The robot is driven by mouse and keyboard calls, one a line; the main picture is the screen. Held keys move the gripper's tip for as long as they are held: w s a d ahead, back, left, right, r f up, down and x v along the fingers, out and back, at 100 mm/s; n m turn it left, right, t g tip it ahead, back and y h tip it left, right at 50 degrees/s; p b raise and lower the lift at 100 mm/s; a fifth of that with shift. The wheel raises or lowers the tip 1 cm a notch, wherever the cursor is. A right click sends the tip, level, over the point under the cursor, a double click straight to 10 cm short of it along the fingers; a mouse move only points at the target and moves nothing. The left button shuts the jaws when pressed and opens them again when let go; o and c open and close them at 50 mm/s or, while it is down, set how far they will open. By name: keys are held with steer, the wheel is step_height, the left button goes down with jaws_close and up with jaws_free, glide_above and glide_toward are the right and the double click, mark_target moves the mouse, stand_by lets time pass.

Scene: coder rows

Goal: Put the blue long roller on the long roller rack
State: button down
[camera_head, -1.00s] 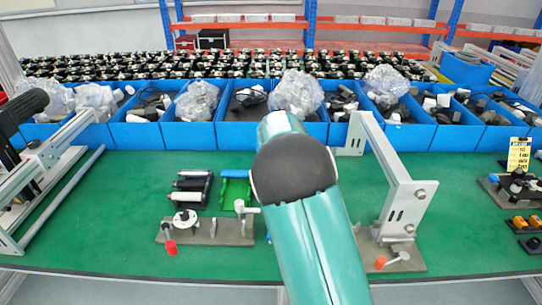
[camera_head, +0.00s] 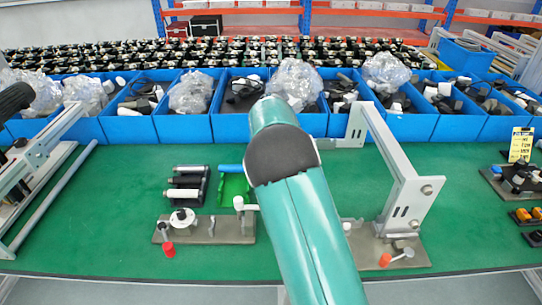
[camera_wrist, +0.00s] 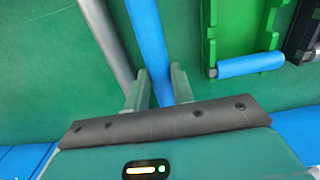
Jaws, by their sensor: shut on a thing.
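My gripper (camera_wrist: 160,85) is shut on the long blue roller (camera_wrist: 149,38), which runs up between the fingers and out of the top of the wrist view. I cannot tell whether it touches the table. In the head view my teal arm hides the gripper and this roller. A green rack (camera_wrist: 211,45) stands to the right in the wrist view with another blue roller (camera_wrist: 250,65) across its lower end. The green rack also shows left of my arm in the head view (camera_head: 235,188). A black rack (camera_head: 205,190) with black and white rollers is left of it.
A grey metal bar (camera_wrist: 104,37) runs close beside the held roller. A grey metal frame (camera_head: 408,190) stands right of my arm. A plate with a white knob and red tip (camera_head: 205,229) lies in front of the racks. Blue bins (camera_head: 130,129) line the back.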

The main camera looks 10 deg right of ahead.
steer(key=shift+f, duration=0.15)
steer(key=shift+d, duration=0.1)
steer(key=shift+d+y, duration=0.1)
steer(key=shift+y, duration=0.4)
steer(key=shift+a, duration=0.2)
steer(key=shift+d, duration=0.1)
stand_by(0.4)
steer(key=shift+f, duration=0.8)
steer(key=shift+f, duration=0.15)
